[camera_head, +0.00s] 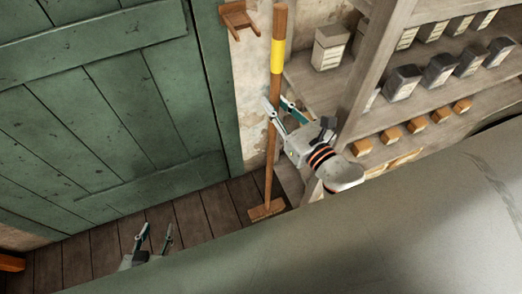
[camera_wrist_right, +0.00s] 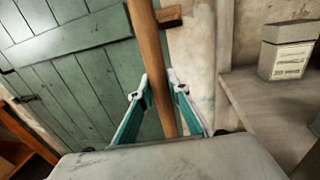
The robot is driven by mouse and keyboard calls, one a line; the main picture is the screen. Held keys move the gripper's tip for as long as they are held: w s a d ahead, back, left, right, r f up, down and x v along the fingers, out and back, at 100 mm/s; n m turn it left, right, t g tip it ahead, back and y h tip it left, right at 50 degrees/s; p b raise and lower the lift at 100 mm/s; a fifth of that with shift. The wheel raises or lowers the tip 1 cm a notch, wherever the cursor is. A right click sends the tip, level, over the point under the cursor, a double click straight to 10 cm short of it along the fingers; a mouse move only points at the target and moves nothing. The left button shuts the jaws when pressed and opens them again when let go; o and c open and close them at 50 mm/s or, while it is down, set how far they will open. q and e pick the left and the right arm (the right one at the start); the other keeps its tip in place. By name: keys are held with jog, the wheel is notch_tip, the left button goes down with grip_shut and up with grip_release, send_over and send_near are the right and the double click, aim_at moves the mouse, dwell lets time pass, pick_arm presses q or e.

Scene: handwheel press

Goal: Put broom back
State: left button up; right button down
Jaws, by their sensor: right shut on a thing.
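The broom (camera_head: 270,155) stands nearly upright beside the green door, with a wooden handle, a yellow band near the top and a wooden head close to the floor. I cannot tell whether the head touches the floor. My right gripper (camera_head: 276,103) is shut on the handle below the yellow band; in the right wrist view the handle (camera_wrist_right: 158,70) runs between the two fingers. A wooden wall bracket (camera_head: 238,18) sits at the upper left of the handle; it also shows in the right wrist view (camera_wrist_right: 170,16). My left gripper (camera_head: 157,232) is open and empty, low at the left.
The green door (camera_head: 110,100) fills the left. A wooden shelf unit (camera_head: 365,75) with boxes and small blocks stands close to the right of the broom. A large grey-green surface (camera_head: 330,240) spans the foreground. Bare plank floor (camera_head: 190,220) lies below the door.

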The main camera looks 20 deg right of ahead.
jog(key=shift+w+r, duration=0.3)
jog(key=shift+w, duration=0.05)
jog(key=shift+w+p, duration=0.95)
jog(key=shift+w, duration=8.6)
notch_tip(320, 180, down, 7)
jog(key=b, duration=0.3)
jog(key=shift+w+a, duration=0.15)
jog(key=shift+a, duration=0.2)
jog(key=shift+f, duration=0.1)
jog(key=c, duration=2.1)
grip_release()
jog(key=shift+f, duration=0.25)
jog(key=shift+o, duration=0.9)
